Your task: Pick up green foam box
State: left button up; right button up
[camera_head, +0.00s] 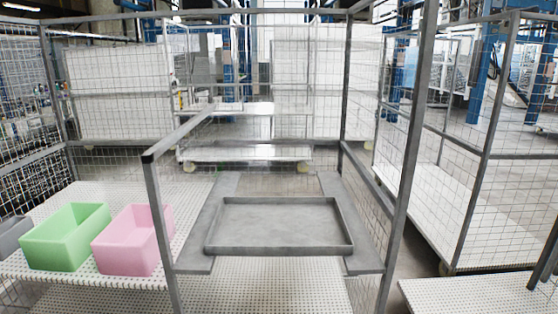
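The green foam box (66,240) is an open-topped box on the white perforated shelf at the left of the head view. It stands upright, with a pink foam box (134,241) close on its right and part of a grey box (12,236) on its left at the picture edge. Neither of my grippers shows in the head view, so I cannot tell where they are relative to the green box.
A shallow grey tray (279,248) sits on a metal frame in the middle and looks empty. Grey posts and a slanted rail (180,136) stand right of the boxes. Wire mesh cages (445,180) are at the right. The white perforated shelf (150,195) has bare room behind the boxes.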

aim_at(61, 242)
jog(key=u, duration=1.35)
jog(key=i+j, duration=0.2)
jog(key=i, duration=0.25)
jog(key=i+j+z, duration=0.1)
jog(key=i+j, duration=0.15)
jog(key=i, duration=0.2)
jog(key=i+j, duration=0.25)
jog(key=i, duration=0.15)
